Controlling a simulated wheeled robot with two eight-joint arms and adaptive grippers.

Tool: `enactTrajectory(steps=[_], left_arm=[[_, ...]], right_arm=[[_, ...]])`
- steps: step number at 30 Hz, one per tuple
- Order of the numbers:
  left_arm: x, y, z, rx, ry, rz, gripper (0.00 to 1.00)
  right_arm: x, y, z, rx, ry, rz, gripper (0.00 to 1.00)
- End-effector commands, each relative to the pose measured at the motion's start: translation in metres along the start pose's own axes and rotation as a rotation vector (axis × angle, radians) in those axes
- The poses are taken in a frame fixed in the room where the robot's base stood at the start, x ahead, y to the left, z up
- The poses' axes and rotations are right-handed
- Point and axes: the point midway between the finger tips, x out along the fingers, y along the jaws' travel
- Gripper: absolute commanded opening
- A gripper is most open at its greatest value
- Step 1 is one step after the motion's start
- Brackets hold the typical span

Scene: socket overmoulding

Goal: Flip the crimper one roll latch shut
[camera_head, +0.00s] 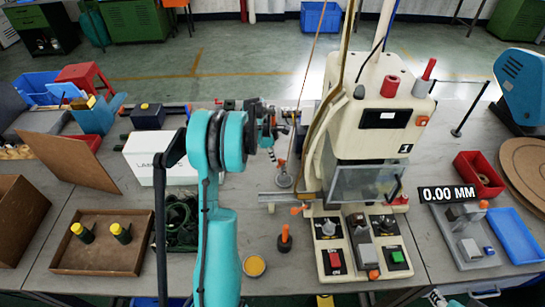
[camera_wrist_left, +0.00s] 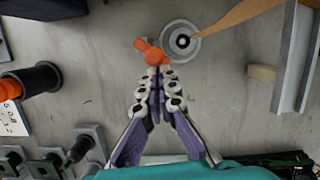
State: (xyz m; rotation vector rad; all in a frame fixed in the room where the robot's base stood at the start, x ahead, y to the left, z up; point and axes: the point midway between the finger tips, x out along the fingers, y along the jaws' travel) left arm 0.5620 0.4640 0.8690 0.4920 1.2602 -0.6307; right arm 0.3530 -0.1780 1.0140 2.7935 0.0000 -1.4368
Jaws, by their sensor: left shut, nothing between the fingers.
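Crimper one (camera_head: 366,150) is the cream machine marked 1, with a clear guard on its front. A small orange lever (camera_head: 298,209), which looks like the roll latch, sits at its lower left. My left gripper (camera_head: 271,152) is above the bench, left of the machine; my arm hides part of it. In the left wrist view its fingers (camera_wrist_left: 157,72) are shut and empty. An orange lever (camera_wrist_left: 150,52) appears right at their tips; I cannot tell whether they touch. At the bottom right edge, a pale part (camera_head: 438,298) may belong to my right gripper; its fingers are not clear.
A round grey disc (camera_head: 284,180) stands beside the machine; a tan strip rises near it. An orange-topped post (camera_head: 285,240) and yellow dish (camera_head: 254,265) are in front. A brown tray (camera_head: 105,269) lies left. A display reads 0.00 MM (camera_head: 446,194) at right.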

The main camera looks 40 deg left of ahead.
Motion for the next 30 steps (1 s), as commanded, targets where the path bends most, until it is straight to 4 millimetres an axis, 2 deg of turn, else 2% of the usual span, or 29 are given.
enactTrajectory(steps=[18, 30], left_arm=[[0.002, -0.012, 0.007, -0.266, -0.001, 0.067, 0.00], [0.003, -0.016, 0.010, -0.266, 0.000, 0.067, 0.00]], right_arm=[[0.000, 0.000, 0.000, 0.000, 0.000, 0.000, 0.40], [0.000, 0.000, 0.000, 0.000, 0.000, 0.000, 0.40]])
